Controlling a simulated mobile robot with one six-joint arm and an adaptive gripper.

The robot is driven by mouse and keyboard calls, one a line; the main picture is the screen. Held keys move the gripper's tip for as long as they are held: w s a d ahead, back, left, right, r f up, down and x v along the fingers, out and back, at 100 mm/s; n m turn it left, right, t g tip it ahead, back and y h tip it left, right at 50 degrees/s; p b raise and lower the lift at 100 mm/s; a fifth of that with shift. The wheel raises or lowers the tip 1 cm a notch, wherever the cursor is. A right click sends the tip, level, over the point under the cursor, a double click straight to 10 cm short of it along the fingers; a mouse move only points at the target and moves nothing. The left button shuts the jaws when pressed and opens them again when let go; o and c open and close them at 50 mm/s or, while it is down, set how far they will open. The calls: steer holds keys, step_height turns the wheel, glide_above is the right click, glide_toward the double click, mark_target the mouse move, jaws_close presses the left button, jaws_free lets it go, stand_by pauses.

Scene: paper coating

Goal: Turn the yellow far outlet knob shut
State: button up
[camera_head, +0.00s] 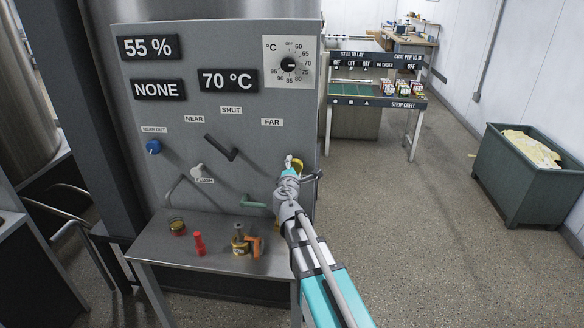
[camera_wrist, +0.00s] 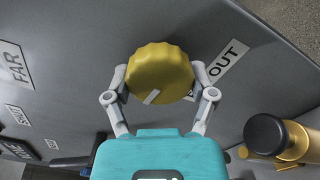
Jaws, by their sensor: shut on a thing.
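The yellow far outlet knob (camera_wrist: 160,73) is a round, ridged knob on the grey panel. In the wrist view it sits between the two fingers of my gripper (camera_wrist: 160,92), which is shut on it. A white mark shows near the knob's lower edge. A label ending in OUT (camera_wrist: 223,62) lies partly behind the right finger.
The grey panel (camera_head: 140,110) also carries a blue knob (camera_head: 153,146), a black lever (camera_head: 222,149) and a temperature dial (camera_head: 289,65). A steel shelf (camera_head: 190,258) below holds several small items. A brass fitting (camera_wrist: 290,140) stands close to my gripper's right. Open floor lies right of the panel.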

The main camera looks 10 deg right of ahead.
steer(key=m, duration=0.4)
steer(key=shift+w+a+r, duration=0.1)
steer(key=shift+a, duration=0.05)
steer(key=m, duration=0.4)
steer(key=shift+r, duration=0.1)
steer(key=m, duration=0.4)
steer(key=shift+r+m, duration=0.1)
steer(key=shift+m, duration=0.2)
steer(key=shift+m+p, duration=0.3)
steer(key=shift+m, duration=1.7)
steer(key=o, duration=1)
steer(key=shift+o, duration=0.2)
